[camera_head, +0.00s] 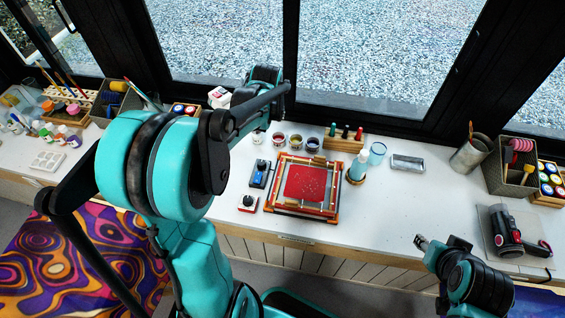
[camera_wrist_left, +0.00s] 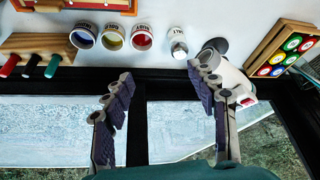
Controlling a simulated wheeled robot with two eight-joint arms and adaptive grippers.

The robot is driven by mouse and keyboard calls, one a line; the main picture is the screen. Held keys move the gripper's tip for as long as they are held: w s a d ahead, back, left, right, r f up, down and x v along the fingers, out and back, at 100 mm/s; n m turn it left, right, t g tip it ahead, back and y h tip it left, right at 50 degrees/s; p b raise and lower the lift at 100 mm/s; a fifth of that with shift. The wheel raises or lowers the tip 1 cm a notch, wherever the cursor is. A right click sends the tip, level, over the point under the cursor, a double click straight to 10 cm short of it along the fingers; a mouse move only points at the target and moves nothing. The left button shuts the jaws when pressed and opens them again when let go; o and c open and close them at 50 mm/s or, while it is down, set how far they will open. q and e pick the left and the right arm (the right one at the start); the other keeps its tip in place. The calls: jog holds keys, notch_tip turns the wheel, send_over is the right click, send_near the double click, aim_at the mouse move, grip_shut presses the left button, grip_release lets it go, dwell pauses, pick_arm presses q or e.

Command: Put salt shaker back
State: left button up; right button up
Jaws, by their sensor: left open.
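The salt shaker (camera_wrist_left: 178,43), small and white with a grey metal top, stands at the end of a row of small paint pots. In the head view it shows as a small white shape (camera_head: 256,137) left of the pots. My left gripper (camera_wrist_left: 158,85) is open and empty, with its fingers spread below the row in the wrist view. The shaker is apart from the fingers, nearer the right one. In the head view my left gripper (camera_head: 268,80) is over the window side of the table, partly hidden by its arm. My right gripper (camera_head: 424,242) is by the front edge; its jaws are too small to read.
Blue, yellow and red pots (camera_wrist_left: 113,38) stand beside the shaker. A white object with a red part (camera_wrist_left: 236,84) is close to the right finger. A wooden box of coloured lids (camera_wrist_left: 285,52) stands farther right. A framed red screen (camera_head: 305,184) lies in front of the pots.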

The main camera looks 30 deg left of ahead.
pick_arm(q)
jog(key=s+d+r+m+t+h, duration=0.1)
jog(key=s+d+m, duration=0.2)
jog(key=s+d, duration=0.6)
jog(key=s+d+r+m+t+h, duration=0.1)
jog(key=s+d+m, duration=0.3)
jog(key=s+d, duration=0.5)
jog(key=s+r+t, duration=0.1)
jog(key=s, duration=0.1)
jog(key=shift+s+d+r+h, duration=0.25)
jog(key=shift+s+d+h, duration=0.05)
jog(key=shift+d, duration=0.1)
notch_tip(320, 180, down, 8)
jog(key=b, duration=0.7)
jog(key=shift+r+b, duration=0.2)
jog(key=shift+b, duration=0.15)
